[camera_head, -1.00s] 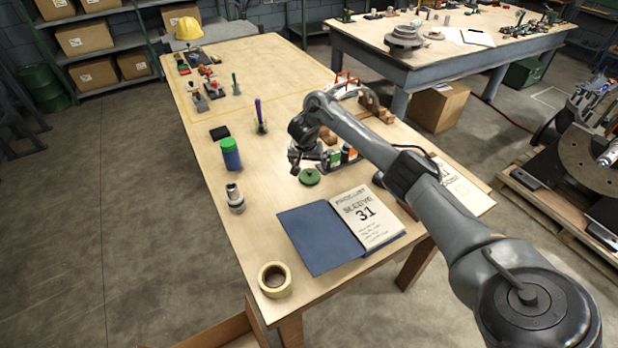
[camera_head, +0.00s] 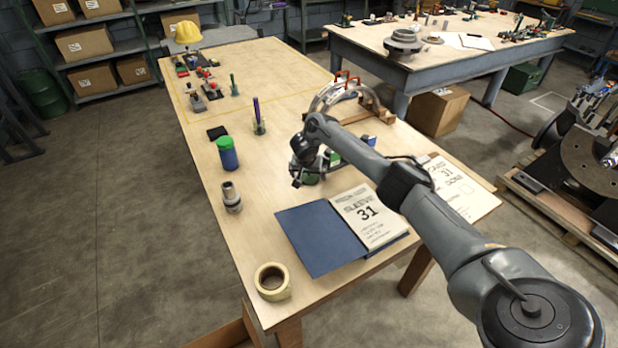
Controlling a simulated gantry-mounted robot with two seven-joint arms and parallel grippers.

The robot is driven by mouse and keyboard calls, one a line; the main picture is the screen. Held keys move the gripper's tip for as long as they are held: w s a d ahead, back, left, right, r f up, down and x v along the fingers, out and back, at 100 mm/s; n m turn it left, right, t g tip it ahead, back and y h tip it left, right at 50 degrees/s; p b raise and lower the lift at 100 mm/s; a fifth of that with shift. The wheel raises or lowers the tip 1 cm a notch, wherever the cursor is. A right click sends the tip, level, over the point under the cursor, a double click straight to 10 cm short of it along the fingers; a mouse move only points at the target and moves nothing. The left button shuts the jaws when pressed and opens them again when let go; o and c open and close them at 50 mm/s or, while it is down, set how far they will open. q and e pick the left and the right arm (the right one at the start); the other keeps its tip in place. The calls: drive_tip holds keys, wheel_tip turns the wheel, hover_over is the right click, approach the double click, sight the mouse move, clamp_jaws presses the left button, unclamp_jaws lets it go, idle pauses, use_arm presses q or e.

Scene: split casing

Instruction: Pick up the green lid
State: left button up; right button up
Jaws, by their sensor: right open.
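A blue jar with a green top (camera_head: 227,151) stands upright to the left, apart from the gripper. My left gripper is not in view.
A metal fitting (camera_head: 231,198) and a tape roll (camera_head: 272,281) stand near the left edge. A metal arch on wooden blocks (camera_head: 345,97) is behind my arm. The table between jar and gripper is clear.

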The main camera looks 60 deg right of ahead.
drive_tip(key=c, duration=0.9)
